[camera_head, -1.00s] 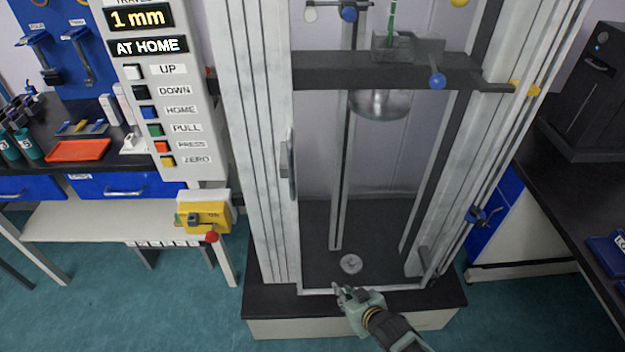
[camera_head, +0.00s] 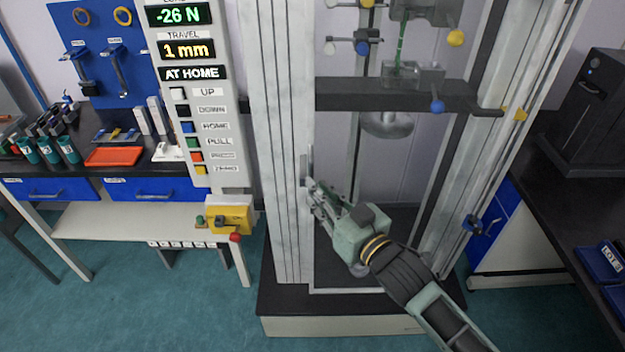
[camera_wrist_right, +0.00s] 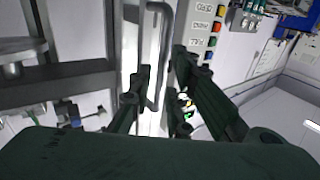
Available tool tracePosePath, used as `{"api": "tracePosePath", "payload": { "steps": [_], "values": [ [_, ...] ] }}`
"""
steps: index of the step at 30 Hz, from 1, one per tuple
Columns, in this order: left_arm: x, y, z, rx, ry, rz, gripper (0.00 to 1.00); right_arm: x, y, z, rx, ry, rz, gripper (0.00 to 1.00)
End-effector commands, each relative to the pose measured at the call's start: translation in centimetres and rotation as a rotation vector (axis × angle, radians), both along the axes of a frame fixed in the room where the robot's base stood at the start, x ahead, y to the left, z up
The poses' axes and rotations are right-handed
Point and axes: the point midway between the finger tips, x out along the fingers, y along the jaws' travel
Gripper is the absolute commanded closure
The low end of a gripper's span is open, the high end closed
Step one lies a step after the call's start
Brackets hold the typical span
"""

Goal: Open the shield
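The shield is a clear panel with a pale lower edge (camera_head: 340,291) across the front of the test frame, and it looks closed. Its grey handle (camera_head: 308,165) is upright on the left side. In the right wrist view the handle (camera_wrist_right: 154,104) is a bent bar running between my fingers. My right gripper (camera_head: 314,188) is at the handle's lower part, and the wrist view shows its fingers (camera_wrist_right: 162,75) apart on either side of the bar. I cannot tell whether either finger touches it. My left gripper is not in view.
The control panel (camera_head: 197,130) with coloured buttons stands left of the frame, above a yellow switch box (camera_head: 229,215). A dark crosshead (camera_head: 345,95) spans the frame above my gripper. A workbench (camera_head: 150,187) stands left, and a dark counter (camera_head: 560,215) stands right.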

Motion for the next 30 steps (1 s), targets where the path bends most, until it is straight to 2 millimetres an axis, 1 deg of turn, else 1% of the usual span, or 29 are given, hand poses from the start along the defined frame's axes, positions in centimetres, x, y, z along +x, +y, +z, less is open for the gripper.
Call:
{"api": "tracePosePath", "payload": {
  "steps": [1, 3, 9, 19, 20, 25, 26, 30],
  "values": [
    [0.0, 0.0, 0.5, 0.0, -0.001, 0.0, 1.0, 0.7, 0.5, 0.3, 0.001, 0.0, 0.0, 0.83],
    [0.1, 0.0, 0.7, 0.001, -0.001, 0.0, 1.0, 1.5, 1.1, 0.3, 0.001, 0.0, 0.001, 0.83],
    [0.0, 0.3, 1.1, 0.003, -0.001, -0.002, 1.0, 2.9, 2.0, 0.1, 0.001, 0.001, 0.0, 0.83],
    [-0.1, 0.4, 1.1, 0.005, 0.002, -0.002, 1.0, 3.2, 2.2, 0.0, 0.0, 0.0, 0.0, 0.83],
    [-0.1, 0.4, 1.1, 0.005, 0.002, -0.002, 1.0, 3.2, 2.2, 0.0, 0.0, 0.0, 0.0, 0.84],
    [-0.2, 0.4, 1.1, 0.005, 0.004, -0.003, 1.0, 3.2, 2.2, 0.0, 0.0, 0.0, 0.0, 0.99],
    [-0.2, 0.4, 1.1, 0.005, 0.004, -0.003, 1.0, 3.2, 2.2, 0.0, 0.0, 0.0, 0.0, 1.0],
    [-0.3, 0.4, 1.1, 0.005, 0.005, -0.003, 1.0, 3.2, 2.2, 0.0, 0.0, 0.0, 0.0, 1.0]
  ]
}}
